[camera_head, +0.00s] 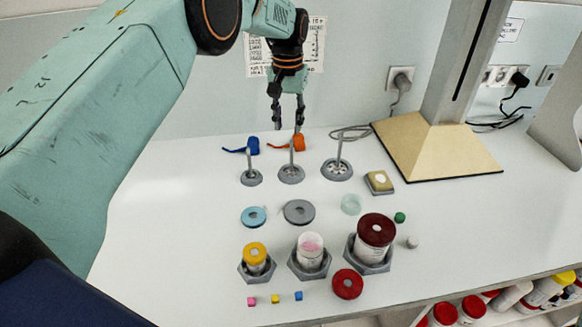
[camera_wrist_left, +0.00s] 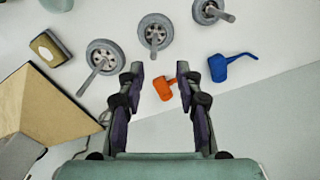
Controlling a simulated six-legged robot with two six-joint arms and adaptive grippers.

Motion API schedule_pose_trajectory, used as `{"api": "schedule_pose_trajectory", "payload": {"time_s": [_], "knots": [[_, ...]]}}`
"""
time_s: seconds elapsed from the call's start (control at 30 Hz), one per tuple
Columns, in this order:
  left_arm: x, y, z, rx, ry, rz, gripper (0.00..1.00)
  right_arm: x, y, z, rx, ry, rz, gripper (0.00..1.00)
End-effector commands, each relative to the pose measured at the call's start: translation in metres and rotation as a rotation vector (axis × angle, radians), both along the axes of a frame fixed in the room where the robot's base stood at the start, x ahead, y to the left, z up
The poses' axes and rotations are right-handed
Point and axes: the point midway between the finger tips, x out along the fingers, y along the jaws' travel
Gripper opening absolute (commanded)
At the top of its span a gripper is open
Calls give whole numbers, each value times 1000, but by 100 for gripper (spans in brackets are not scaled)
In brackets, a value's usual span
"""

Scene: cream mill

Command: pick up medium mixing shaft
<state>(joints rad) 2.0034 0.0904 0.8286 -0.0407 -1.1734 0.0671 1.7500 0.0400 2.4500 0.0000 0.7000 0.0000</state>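The medium mixing shaft (camera_head: 291,174) stands upright on its round grey base, in the middle of a row of three shafts. In the left wrist view its wheel-like base and stem (camera_wrist_left: 155,32) show beyond my fingers. My left gripper (camera_head: 288,124) is open and empty, pointing down above the back of the table, behind the shaft; its spread fingers also show in the wrist view (camera_wrist_left: 158,70). The smaller shaft (camera_head: 251,178) stands to the left, the larger one (camera_head: 337,169) to the right. My right gripper is not in view.
An orange strapped item (camera_head: 294,144) and a blue one (camera_head: 243,146) lie behind the shafts. A beige stand base (camera_head: 435,146) is at the right. Discs, jars in hexagonal holders and small cubes fill the front. The table's left side looks clear.

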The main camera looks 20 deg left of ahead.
Motion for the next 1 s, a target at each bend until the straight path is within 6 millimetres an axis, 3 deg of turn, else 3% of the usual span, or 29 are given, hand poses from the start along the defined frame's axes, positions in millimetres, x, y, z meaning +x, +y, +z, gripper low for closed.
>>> {"api": "schedule_pose_trajectory", "payload": {"time_s": [0.17,0.7,1.0], "knots": [[-1,0,-8,0,3,29,35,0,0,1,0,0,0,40],[-2,-9,-72,1,1,26,35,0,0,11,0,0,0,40],[-2,-9,-78,1,0,26,35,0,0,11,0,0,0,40]]}}
